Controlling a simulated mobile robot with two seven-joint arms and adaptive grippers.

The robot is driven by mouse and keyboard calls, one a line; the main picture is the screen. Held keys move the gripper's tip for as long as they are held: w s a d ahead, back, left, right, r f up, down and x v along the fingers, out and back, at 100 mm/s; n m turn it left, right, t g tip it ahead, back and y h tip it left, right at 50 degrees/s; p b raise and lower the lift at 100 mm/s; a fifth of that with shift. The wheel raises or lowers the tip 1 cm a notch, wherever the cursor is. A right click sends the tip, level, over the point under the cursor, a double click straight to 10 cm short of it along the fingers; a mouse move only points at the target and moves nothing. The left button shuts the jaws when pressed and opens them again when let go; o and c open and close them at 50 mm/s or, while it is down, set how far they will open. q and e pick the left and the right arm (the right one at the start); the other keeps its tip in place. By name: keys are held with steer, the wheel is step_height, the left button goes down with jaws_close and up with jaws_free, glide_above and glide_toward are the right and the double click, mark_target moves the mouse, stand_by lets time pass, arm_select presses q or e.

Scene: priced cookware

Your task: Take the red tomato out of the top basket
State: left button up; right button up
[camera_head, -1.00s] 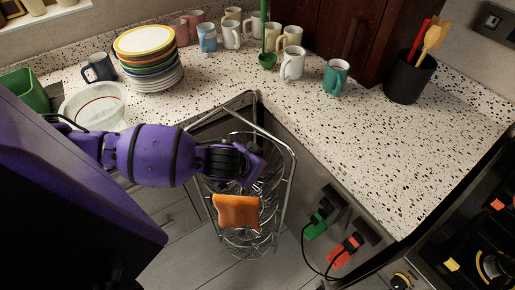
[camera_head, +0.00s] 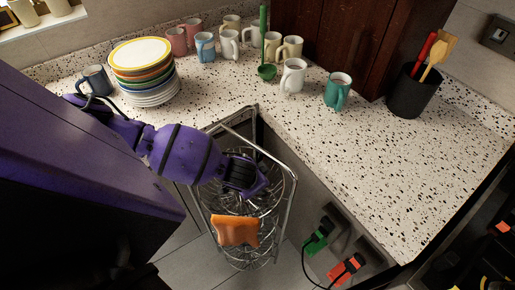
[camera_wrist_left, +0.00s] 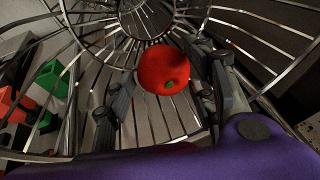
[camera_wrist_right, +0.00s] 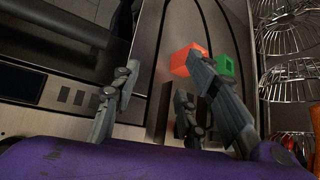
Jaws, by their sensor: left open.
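The red tomato (camera_wrist_left: 164,70) shows in the left wrist view, inside a round wire basket (camera_wrist_left: 250,52). My left gripper (camera_wrist_left: 162,100) is open, with one finger to each side of the tomato in that view. I cannot tell whether either finger touches it. In the head view my left gripper (camera_head: 248,184) reaches into the top of the tiered wire rack (camera_head: 288,200), and the tomato is hidden there. My right gripper (camera_wrist_right: 185,100) is seen in the right wrist view with its fingers apart and nothing between them.
The counter (camera_head: 400,170) holds stacked plates (camera_head: 146,72), several mugs and a black utensil holder (camera_head: 412,90). The counter's right part is clear.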

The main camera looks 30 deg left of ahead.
arm_select(q)
steer(key=shift+w+f, duration=0.15)
steer(key=shift+f, duration=0.35)
steer(key=c, duration=1.2)
